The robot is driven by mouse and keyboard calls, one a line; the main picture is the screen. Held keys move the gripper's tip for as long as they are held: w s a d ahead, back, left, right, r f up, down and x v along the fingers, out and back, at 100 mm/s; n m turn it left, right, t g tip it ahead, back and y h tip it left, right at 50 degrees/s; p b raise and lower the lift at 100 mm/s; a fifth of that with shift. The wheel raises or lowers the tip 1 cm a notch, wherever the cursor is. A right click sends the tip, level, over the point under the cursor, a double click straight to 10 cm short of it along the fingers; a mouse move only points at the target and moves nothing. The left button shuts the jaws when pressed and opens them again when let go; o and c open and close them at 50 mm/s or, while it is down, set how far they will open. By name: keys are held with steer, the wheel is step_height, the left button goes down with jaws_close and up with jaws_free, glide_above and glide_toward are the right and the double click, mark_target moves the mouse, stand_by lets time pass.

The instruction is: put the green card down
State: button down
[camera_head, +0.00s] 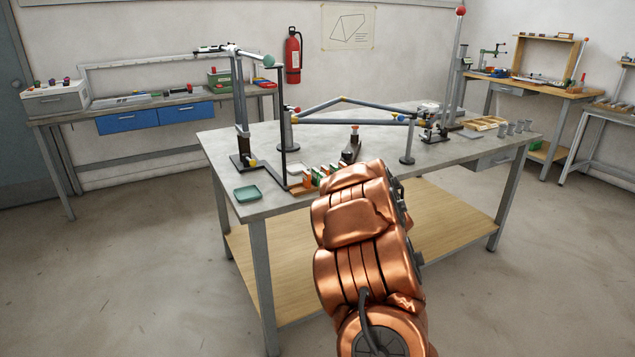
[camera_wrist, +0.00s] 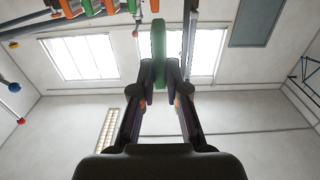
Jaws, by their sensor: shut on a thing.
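In the wrist view my gripper (camera_wrist: 160,76) is shut on a green card (camera_wrist: 158,42), which shows nearly edge-on as a narrow upright green strip between the fingertips. Its tip stands out beyond the fingers. In the head view my copper-coloured arm reaches to the table's front edge and hides the gripper and the held card. A row of orange, green and white cards (camera_head: 313,176) stands on the table just left of the arm. Such cards also show at the top left of the wrist view (camera_wrist: 92,6), apart from the held card.
A small green tray (camera_head: 247,194) lies at the grey table's (camera_head: 228,150) front left corner. A dark upright post frame (camera_head: 240,105) and a grey bar frame (camera_head: 350,121) stand behind the cards.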

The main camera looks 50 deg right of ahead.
steer(key=shift+d+v, duration=0.2)
steer(key=shift+v, duration=1.05)
steer(key=shift+r, duration=0.15)
